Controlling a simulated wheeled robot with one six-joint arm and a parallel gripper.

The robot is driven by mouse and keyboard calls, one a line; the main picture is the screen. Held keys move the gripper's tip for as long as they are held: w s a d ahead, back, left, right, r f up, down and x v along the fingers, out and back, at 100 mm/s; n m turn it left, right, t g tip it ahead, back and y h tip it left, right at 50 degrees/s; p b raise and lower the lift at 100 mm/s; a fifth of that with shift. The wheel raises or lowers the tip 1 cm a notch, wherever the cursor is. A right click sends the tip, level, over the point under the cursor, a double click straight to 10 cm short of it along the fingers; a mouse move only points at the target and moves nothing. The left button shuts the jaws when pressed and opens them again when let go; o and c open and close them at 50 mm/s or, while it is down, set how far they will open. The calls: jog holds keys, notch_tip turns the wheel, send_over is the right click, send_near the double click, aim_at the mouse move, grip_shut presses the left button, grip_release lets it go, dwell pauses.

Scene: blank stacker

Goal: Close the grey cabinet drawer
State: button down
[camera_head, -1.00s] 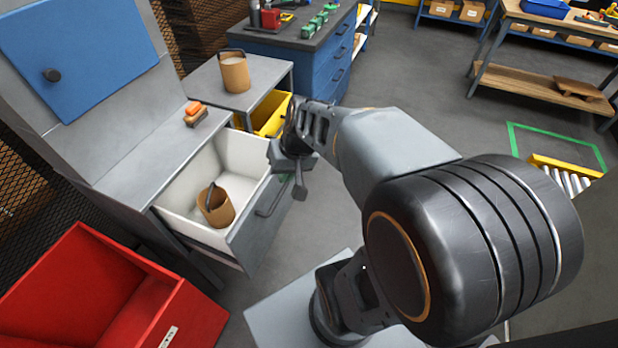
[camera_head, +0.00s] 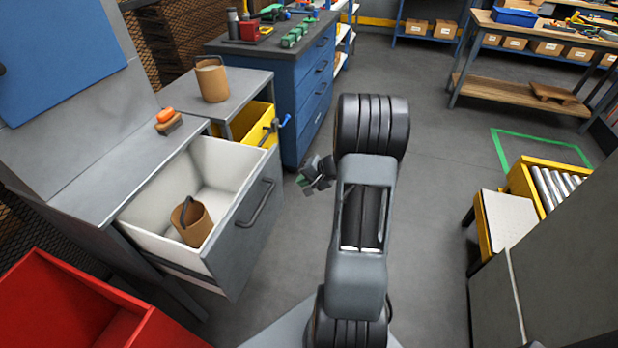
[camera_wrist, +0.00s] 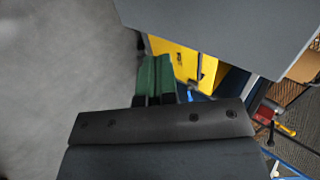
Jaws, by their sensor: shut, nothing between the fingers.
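The grey cabinet drawer (camera_head: 258,232) stands pulled out, its white inside showing and a dark bar handle (camera_head: 255,203) on its front. A brown bucket (camera_head: 192,222) with a dark handle stands inside it. The grey cabinet (camera_head: 115,165) is at the left. My gripper (camera_head: 310,184) is to the right of the drawer front, apart from the handle in the head view. Its green fingers (camera_wrist: 155,80) are together and empty in the wrist view. A grey panel fills the upper right of the wrist view; I cannot tell surely that it is the drawer front.
A yellow bin (camera_head: 258,125) sits under a side table (camera_head: 230,98) bearing another brown bucket (camera_head: 211,80). An orange-topped brush (camera_head: 168,121) lies on the cabinet top. A red container (camera_head: 70,305) stands at the lower left. Open floor (camera_head: 430,180) lies right of my arm.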

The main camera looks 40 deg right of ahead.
jog(key=w+a+f, duration=0.2)
jog(key=w, duration=0.1)
jog(key=w+a, duration=0.1)
jog(key=shift+w+a+f, duration=0.2)
jog(key=shift+w+f, duration=0.05)
jog(key=shift+f, duration=0.15)
jog(key=shift+w+a, duration=0.4)
jog(key=shift+w, duration=0.2)
jog(key=shift+w, duration=0.1)
